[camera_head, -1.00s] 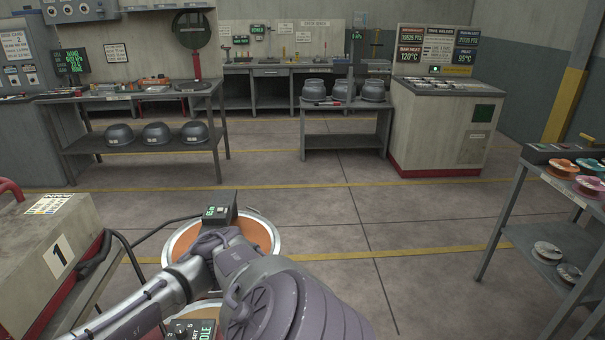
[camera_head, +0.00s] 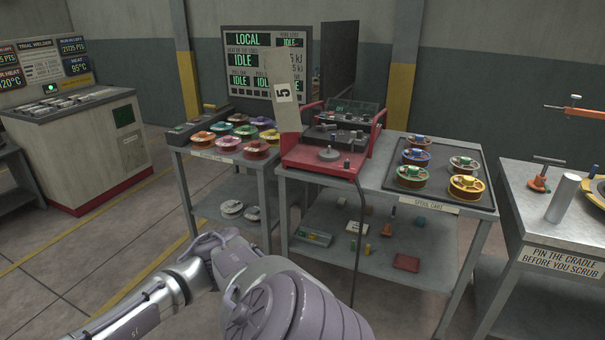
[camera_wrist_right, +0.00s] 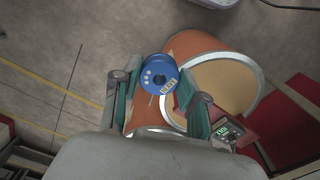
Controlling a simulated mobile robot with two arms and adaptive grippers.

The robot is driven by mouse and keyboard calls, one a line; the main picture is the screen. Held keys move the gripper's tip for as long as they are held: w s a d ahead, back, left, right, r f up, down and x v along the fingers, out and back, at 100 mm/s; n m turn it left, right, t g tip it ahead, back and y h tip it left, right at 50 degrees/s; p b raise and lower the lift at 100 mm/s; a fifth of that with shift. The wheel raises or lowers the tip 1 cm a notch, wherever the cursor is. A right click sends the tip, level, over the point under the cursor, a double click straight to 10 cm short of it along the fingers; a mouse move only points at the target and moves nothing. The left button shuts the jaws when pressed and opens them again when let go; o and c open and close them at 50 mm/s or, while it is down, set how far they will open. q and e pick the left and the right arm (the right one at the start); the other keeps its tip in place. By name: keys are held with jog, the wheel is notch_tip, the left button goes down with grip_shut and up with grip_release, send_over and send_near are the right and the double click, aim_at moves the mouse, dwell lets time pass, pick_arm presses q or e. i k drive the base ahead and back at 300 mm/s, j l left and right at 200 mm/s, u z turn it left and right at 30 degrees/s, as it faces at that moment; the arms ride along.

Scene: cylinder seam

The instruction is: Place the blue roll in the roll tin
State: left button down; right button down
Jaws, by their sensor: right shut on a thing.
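The blue roll (camera_wrist_right: 160,73) shows in the right wrist view, with pale spots and a label on it. It is between the teal-lined fingers of my right gripper (camera_wrist_right: 160,92), which is shut on it. A dark tray (camera_head: 437,170) on the right-hand bench holds several coloured rolls in the head view. I cannot tell whether it is the roll tin; no tin is plainly recognisable. My arm crosses the bottom of the head view, but no gripper fingers show there.
A group of coloured rolls (camera_head: 228,143) sits on the left bench. A red machine (camera_head: 325,155) stands between the groups. A metal table (camera_head: 540,220) is at right, with a cylinder (camera_head: 563,198). Orange-sided drums (camera_wrist_right: 193,44) lie below my right gripper. Floor at left is clear.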

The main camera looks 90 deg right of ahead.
aim_at(323, 241)
jog(key=l+z, duration=0.25)
jog(key=z, duration=0.25)
jog(key=i+l+z, duration=0.1)
jog(key=l+z, duration=0.15)
jog(key=z, duration=0.25)
jog(key=i+l+z, duration=0.15)
jog(key=z, duration=0.3)
jog(key=i+l+z, duration=0.15)
jog(key=z, duration=0.35)
